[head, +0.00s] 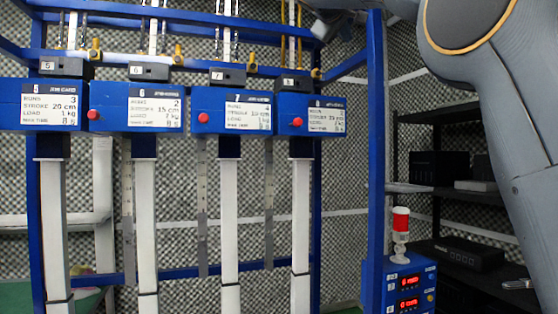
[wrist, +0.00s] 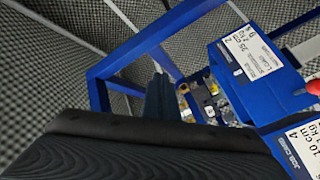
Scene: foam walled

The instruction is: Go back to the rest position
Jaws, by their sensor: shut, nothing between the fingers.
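My gripper (wrist: 158,78) shows in the wrist view as a dark body along the bottom with narrow fingers pointing up, shut and empty. It is apart from the blue test frame behind it. In the head view my grey arm reaches up along the right side and leaves the top edge, so the fingers do not show clearly there. No task object is in hand.
A blue frame (head: 377,150) carries several blue boxes with labels and red knobs, such as the box (head: 233,112). A control box (head: 398,288) with a red lamp (head: 401,219) stands lower right. A dark shelf (head: 462,262) is behind my arm. Grey foam walls surround.

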